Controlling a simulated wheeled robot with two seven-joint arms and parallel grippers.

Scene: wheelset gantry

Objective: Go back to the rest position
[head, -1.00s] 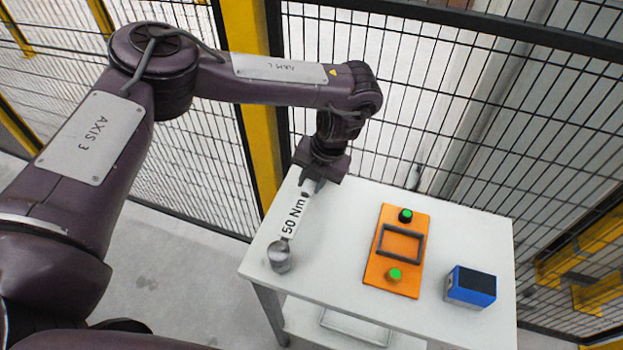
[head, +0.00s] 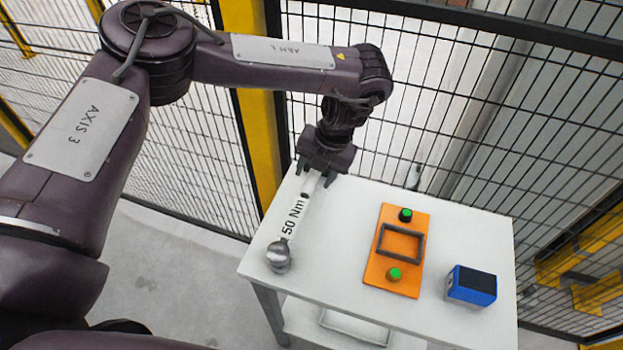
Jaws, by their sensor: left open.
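My left gripper (head: 315,175) hangs fingers-down over the back left corner of the white table. Its two fingers are apart, with nothing held between them. Just below it lies a white torque wrench (head: 293,217) marked "50 Nm". The wrench's handle end is close under the fingers, and its round metal head (head: 279,256) is toward the table's left front edge. A small gap between fingers and handle is hard to judge. My right gripper is not in view.
On the white table (head: 335,258) an orange panel (head: 378,275) has a dark frame and two green-topped knobs. A blue box (head: 471,286) with a dark top stands at its right. Mesh fence (head: 430,110) and a yellow post (head: 258,120) rise close behind the table.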

